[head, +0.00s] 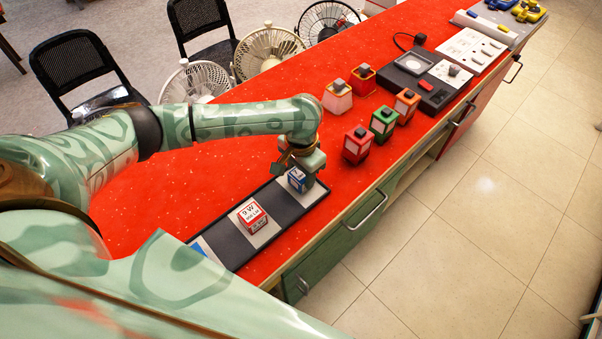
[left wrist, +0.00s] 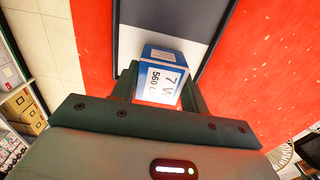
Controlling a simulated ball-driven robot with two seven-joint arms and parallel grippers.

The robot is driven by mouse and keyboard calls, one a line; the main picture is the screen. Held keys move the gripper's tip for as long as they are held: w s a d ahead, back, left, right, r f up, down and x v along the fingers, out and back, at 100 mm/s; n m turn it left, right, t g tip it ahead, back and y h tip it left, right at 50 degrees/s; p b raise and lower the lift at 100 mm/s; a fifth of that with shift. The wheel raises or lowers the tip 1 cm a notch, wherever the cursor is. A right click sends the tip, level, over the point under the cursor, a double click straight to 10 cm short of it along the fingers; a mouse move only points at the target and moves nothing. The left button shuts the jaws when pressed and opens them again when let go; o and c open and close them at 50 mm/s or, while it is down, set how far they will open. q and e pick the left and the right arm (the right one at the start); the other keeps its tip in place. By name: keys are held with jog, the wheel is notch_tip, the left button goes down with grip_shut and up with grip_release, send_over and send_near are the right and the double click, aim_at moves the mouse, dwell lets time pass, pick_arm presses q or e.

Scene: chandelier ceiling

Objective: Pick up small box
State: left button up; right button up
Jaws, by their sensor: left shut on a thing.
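A small blue and white box (head: 297,180) stands on a white patch of the dark tray (head: 313,195) on the red counter. In the left wrist view the blue and white box (left wrist: 163,78), marked "7 W", sits between the fingers. My left gripper (head: 292,167) reaches down over it and is shut on it; in the left wrist view the left gripper (left wrist: 158,95) has a finger at each side of the box. A red and white box (head: 252,216) marked "9 W" stands on another white patch of the tray. My right gripper is not in view.
Red, green and orange holders, including the green one (head: 383,124), stand right of the tray. A black display (head: 412,84) and a white panel (head: 471,50) lie farther back. Fans (head: 268,52) and chairs stand beyond the counter. Red counter (head: 190,195) left of the tray is clear.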

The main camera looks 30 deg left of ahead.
aim_at(301, 173)
pick_arm(q)
jog(key=r+p, duration=0.1)
jog(key=r, duration=0.2)
jog(key=shift+s+r+p, duration=0.2)
jog(key=shift+p, duration=0.2)
jog(key=s+d+r+p, duration=0.3)
jog(key=s+r+p, duration=0.4)
jog(key=s, duration=0.6)
jog(key=shift+s+r, duration=0.25)
jog(key=shift+r, duration=0.6)
